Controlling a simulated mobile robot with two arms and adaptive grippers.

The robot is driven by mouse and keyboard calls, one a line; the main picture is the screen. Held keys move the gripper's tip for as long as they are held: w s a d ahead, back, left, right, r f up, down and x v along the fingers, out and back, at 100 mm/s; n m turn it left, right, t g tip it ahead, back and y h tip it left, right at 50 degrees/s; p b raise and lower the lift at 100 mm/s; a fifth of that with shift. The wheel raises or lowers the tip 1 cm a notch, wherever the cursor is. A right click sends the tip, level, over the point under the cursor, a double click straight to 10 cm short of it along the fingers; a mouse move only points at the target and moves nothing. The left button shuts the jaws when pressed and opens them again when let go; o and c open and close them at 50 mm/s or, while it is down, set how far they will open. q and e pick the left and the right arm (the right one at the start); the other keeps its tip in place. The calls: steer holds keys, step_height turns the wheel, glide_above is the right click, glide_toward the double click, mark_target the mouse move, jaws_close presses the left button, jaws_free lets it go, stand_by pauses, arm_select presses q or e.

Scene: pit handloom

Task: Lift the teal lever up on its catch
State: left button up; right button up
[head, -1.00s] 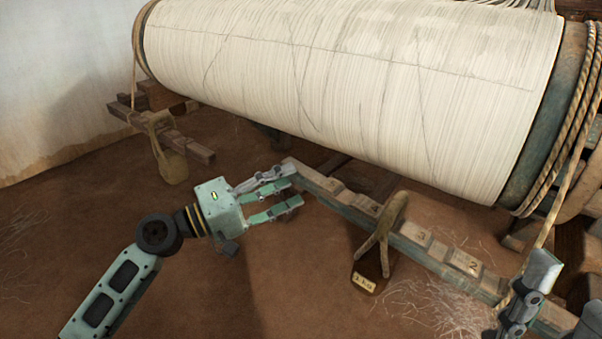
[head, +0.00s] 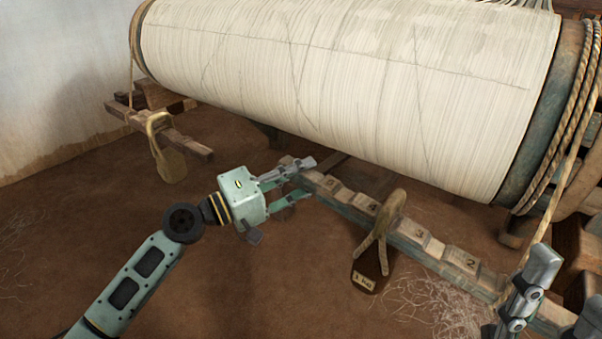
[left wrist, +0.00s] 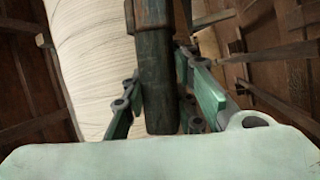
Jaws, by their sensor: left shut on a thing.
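The teal lever (head: 352,198) is a long worn wooden bar that runs from the middle of the head view down to the lower right, with numbered notches along its top. My left gripper (head: 308,178) is at the lever's far left end, its fingers on either side of the bar and shut on it. In the left wrist view the dark teal bar (left wrist: 158,90) stands between the two fingers. My right gripper (head: 522,300) shows only in part at the lower right, close to the bar's near end; its fingertips are unclear. The catch cannot be made out.
A weight with a tag (head: 368,275) hangs from a loop over the lever. A large warp beam (head: 350,85) wound with white thread lies above. Another weight (head: 170,165) hangs from a wooden arm at left.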

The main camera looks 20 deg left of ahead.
arm_select(q)
jaws_close()
steer(key=shift+f+b, duration=0.8)
steer(key=shift+b, duration=0.1)
steer(key=o, duration=0.7)
jaws_free()
steer(key=shift+a, duration=0.1)
